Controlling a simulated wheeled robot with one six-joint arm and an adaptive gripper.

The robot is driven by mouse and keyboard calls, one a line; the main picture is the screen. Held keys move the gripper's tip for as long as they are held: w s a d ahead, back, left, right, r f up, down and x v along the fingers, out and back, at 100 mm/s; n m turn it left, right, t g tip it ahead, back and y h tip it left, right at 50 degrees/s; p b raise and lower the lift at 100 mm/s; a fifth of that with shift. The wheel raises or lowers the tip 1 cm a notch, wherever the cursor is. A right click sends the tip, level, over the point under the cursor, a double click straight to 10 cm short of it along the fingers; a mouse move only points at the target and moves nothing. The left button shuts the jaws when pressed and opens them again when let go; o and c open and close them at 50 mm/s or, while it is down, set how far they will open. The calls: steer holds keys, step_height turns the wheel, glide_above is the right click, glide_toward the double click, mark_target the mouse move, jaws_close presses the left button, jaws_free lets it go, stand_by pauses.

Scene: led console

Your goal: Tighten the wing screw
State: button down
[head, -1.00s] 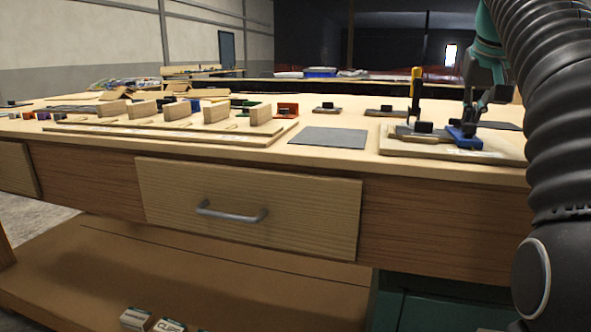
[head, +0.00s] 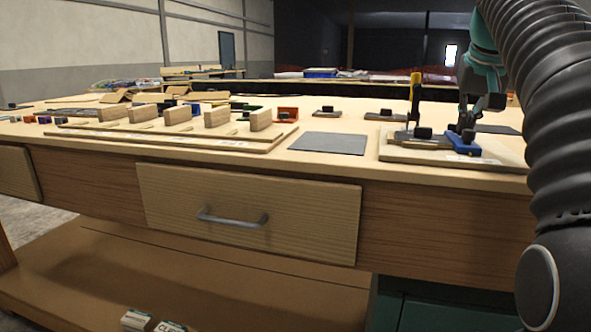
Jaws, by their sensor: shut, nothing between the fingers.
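My gripper (head: 465,120) is at the right of the bench, pointing down just over a blue fixture part (head: 463,144) on a pale wooden board (head: 400,153). Its fingers look shut and empty. The fingertips are close to small dark parts on top of the blue piece; I cannot tell whether they touch. I cannot make out the wing screw clearly; it is too small or hidden by the fingers. A toggle-like tool with a yellow and black upright handle (head: 415,90) and a black block (head: 423,133) stand left of the gripper on the same board.
A flat grey mat (head: 328,143) lies left of the board. Further left, a long board carries several wooden blocks (head: 178,114). Small black-topped pieces (head: 327,112) sit behind the mat. A drawer with a metal handle (head: 232,217) is in the bench front.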

steer(key=shift+w+a+p, duration=0.3)
steer(key=shift+a+p, duration=0.3)
steer(key=shift+p, duration=0.55)
steer(key=shift+s+a, duration=0.1)
steer(key=shift+s, duration=0.1)
stand_by(0.3)
steer(key=shift+s+a, duration=0.15)
steer(key=shift+s, duration=0.05)
step_height(320, 180, up, 2)
steer(key=shift+r+p, duration=0.15)
steer(key=shift+p, duration=0.6)
steer(key=shift+r, duration=1.85)
steer(key=d, duration=0.1)
steer(key=s+d, duration=0.1)
steer(key=shift+d+f, duration=0.3)
steer(key=shift+f, duration=0.1)
step_height(320, 180, down, 5)
steer(key=b, duration=0.4)
steer(key=shift+f, duration=0.15)
